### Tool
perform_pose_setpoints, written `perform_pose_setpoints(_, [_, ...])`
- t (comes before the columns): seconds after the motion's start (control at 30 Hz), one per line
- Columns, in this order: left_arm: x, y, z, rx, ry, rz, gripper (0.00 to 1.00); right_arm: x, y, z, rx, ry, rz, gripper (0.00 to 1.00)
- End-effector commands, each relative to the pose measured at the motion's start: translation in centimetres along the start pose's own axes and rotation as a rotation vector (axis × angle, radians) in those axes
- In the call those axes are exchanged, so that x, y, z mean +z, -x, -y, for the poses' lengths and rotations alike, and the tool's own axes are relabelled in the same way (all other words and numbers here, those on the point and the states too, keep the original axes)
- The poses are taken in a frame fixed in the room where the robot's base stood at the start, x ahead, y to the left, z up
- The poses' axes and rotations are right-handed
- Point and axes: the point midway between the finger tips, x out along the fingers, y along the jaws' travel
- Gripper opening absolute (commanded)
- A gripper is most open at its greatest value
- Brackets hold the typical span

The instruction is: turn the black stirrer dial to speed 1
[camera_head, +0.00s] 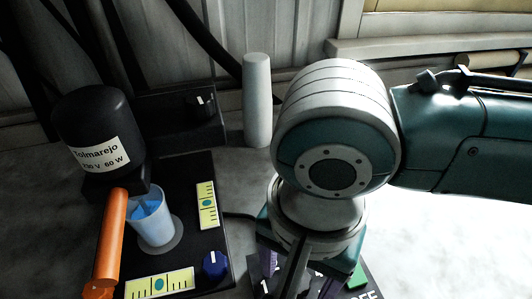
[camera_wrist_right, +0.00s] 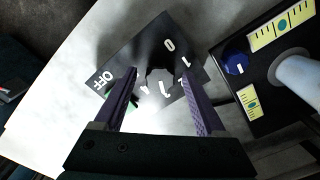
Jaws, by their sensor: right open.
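The black dial (camera_wrist_right: 158,76) sits in the middle of a black panel (camera_wrist_right: 130,58) with white marks, among them 0, 1 and OFF. The dial's pointer cannot be made out. My right gripper (camera_wrist_right: 158,77) is open above the panel, with one purple finger on each side of the dial. I cannot tell whether the fingers touch it. In the head view my right gripper (camera_head: 292,272) points down over the panel (camera_head: 266,274), and my wrist hides the dial and most of the panel. My left gripper is not in view.
Left of the panel stands a disperser with a black motor (camera_head: 98,130), a cup (camera_head: 151,222) of blue liquid, an orange bar (camera_head: 110,240) and a blue knob (camera_head: 214,264). A white cylinder (camera_head: 257,100) stands behind. The pale table (camera_head: 440,240) at right is clear.

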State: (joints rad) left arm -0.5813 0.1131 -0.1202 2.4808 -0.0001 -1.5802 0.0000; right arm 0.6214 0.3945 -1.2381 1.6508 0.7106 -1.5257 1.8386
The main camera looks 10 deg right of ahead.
Motion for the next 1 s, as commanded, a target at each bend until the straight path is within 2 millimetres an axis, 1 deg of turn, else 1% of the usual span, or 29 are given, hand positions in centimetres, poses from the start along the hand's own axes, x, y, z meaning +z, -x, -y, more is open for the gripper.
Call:
perform_pose_setpoints(0.13, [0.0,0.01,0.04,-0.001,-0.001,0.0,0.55,0.01,0.02,0.0,0.0,0.0,0.0,0.73])
perform_pose_setpoints(0.77, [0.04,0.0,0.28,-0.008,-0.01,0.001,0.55,-0.01,0.06,-0.01,0.001,0.0,0.0,0.02])
perform_pose_setpoints(0.8, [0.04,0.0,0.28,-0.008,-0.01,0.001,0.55,-0.01,0.06,-0.02,0.001,0.0,0.0,0.0])
perform_pose_setpoints(1.0, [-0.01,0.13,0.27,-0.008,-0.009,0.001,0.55,0.0,0.12,-0.02,0.001,0.001,0.0,0.0])
